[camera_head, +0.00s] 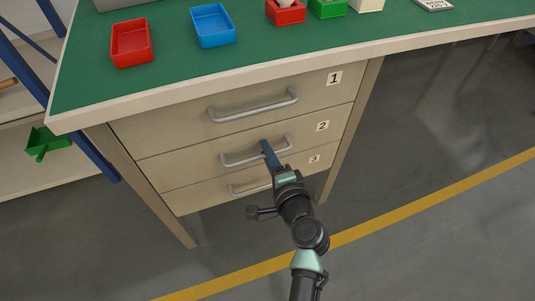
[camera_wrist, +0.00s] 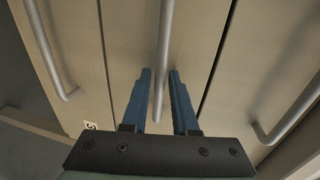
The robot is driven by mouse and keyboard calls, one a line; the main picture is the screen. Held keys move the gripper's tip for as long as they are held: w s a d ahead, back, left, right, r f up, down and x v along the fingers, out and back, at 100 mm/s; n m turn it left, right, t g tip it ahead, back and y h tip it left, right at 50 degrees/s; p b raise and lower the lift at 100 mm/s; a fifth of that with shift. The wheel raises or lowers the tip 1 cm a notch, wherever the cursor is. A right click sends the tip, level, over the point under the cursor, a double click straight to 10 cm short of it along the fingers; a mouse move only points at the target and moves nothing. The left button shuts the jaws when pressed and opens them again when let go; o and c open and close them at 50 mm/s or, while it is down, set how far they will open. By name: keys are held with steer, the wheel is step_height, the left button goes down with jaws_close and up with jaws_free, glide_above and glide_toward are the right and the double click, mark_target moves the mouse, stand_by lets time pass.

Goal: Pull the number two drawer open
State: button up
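The number two drawer (camera_head: 206,166) is the middle of three pale drawers under the workbench. Its front looks flush with its neighbours. Its grey bar handle (camera_head: 238,161) runs across the front, and the label 2 (camera_head: 322,126) is at the right. My gripper (camera_head: 265,147) is at this handle, its blue fingers pointing toward the drawer front. In the wrist view the handle (camera_wrist: 165,45) runs between the two fingers of my gripper (camera_wrist: 160,74). The fingers are apart, with a gap visible on each side of the bar. Whether they touch it is not clear.
The number one drawer handle (camera_head: 253,106) is above and the number three drawer handle (camera_head: 250,188) close below. The green bench top (camera_head: 170,55) overhangs the drawers and carries coloured bins. Bench legs flank the drawers. The floor in front is clear around a yellow line (camera_head: 410,209).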

jaws_close()
stand_by(1.4)
